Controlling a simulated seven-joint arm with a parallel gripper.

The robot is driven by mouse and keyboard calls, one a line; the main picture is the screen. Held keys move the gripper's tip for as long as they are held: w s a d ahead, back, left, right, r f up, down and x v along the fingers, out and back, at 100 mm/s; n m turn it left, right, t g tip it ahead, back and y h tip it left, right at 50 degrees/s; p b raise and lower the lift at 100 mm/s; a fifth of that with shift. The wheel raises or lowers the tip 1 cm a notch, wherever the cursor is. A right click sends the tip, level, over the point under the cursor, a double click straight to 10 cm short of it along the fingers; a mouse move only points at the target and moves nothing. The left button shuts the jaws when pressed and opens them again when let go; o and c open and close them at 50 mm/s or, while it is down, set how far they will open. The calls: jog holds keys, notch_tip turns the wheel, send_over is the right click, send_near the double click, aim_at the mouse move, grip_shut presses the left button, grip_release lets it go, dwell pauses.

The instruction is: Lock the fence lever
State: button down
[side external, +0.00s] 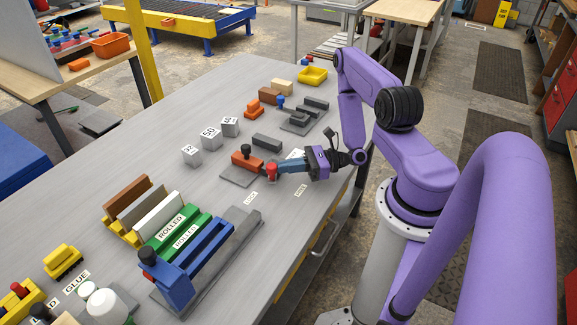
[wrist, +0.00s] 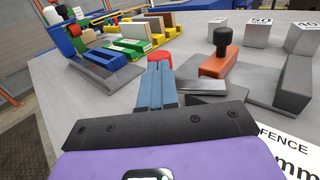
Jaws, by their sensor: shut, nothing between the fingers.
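The fence lever's red knob (side external: 272,171) is by the front right corner of a fence fixture, whose grey plate (side external: 236,178) carries an orange block (side external: 243,164) with a black knob. My gripper (side external: 280,165) is shut and empty, its blue fingers pointing left at the red knob. In the wrist view the red knob (wrist: 160,57) shows just beyond the fingertips (wrist: 159,65); I cannot tell whether they touch. The lever's arm is mostly hidden. A LOCK label (side external: 250,198) lies left of the knob, toward the front, and a FREE label (side external: 300,190) to its right.
Small numbered blocks (side external: 210,137) stand behind the fixture. A dark grey bar (side external: 267,143) lies near it. A blue fixture (side external: 187,272) and a rack of coloured boards (side external: 160,215) fill the front left. The table between rack and fence is clear.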

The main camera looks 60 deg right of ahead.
aim_at(276, 169)
jog(key=shift+w+a, duration=0.5)
jog(key=shift+a, duration=0.3)
jog(key=shift+x, duration=0.8)
